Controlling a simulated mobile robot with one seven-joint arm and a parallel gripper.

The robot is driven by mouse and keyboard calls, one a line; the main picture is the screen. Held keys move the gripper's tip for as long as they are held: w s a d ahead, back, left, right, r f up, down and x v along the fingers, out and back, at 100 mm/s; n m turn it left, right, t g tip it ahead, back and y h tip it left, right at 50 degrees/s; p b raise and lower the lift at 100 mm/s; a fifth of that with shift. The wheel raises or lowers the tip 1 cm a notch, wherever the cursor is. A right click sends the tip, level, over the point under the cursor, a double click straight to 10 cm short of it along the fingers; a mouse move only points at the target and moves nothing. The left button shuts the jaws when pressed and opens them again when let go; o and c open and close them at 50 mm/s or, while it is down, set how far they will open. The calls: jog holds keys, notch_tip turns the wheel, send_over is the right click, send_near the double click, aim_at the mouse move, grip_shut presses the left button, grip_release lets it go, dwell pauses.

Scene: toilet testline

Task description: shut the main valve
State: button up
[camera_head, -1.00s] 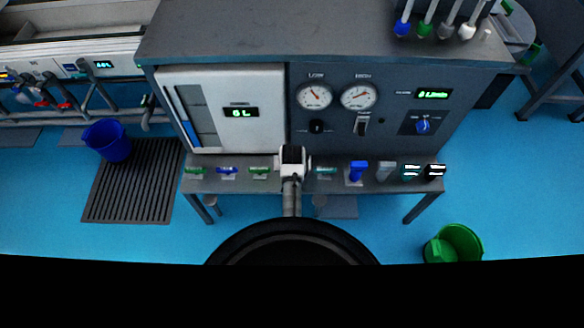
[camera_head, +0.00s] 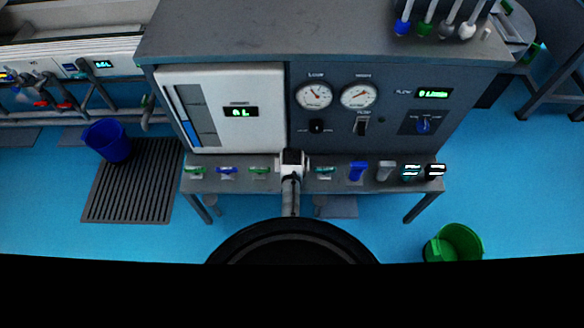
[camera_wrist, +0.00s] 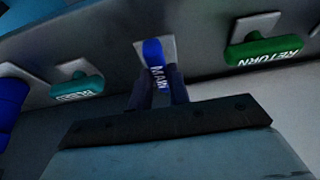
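The main valve is a blue handle (camera_wrist: 155,62) marked MAIN on a pale plate, top middle of the wrist view. It points out toward me, slightly tilted, at a right angle to the neighbouring handles. My gripper (camera_wrist: 160,88) has one dark finger on each side of the handle, close against it, and looks shut on it. In the head view my gripper (camera_head: 291,160) is at the front shelf, between a green and a teal handle, and hides the main valve.
A green RETURN handle (camera_wrist: 263,50) and a teal handle (camera_wrist: 77,88) flank the main valve closely. A blue handle (camera_head: 357,171) stands further right on the shelf. A dial panel (camera_head: 395,110) rises behind. A green bucket (camera_head: 456,242) is on the floor, right.

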grip_shut()
jog(key=shift+m, duration=0.4)
jog(key=m+h, duration=0.1)
jog(key=m, duration=0.1)
jog(key=shift+a+m, duration=0.1)
jog(key=shift+m, duration=0.3)
jog(key=m+h, duration=0.1)
jog(key=m, duration=0.1)
jog(key=m+g+h, duration=0.1)
jog(key=m, duration=0.1)
jog(key=shift+w+a+f+m, duration=0.1)
jog(key=shift+m, duration=0.2)
jog(key=m+b, duration=0.1)
jog(key=m, duration=0.1)
jog(key=m+g+h+b, duration=0.1)
jog(key=m+b, duration=0.1)
jog(key=m, duration=0.1)
jog(key=shift+w+a+g, duration=0.1)
jog(key=shift+w+g, duration=0.05)
jog(key=shift+g, duration=0.15)
jog(key=shift+m+g+b, duration=0.9)
jog(key=shift+m+b, duration=0.25)
jog(key=shift+m, duration=1.25)
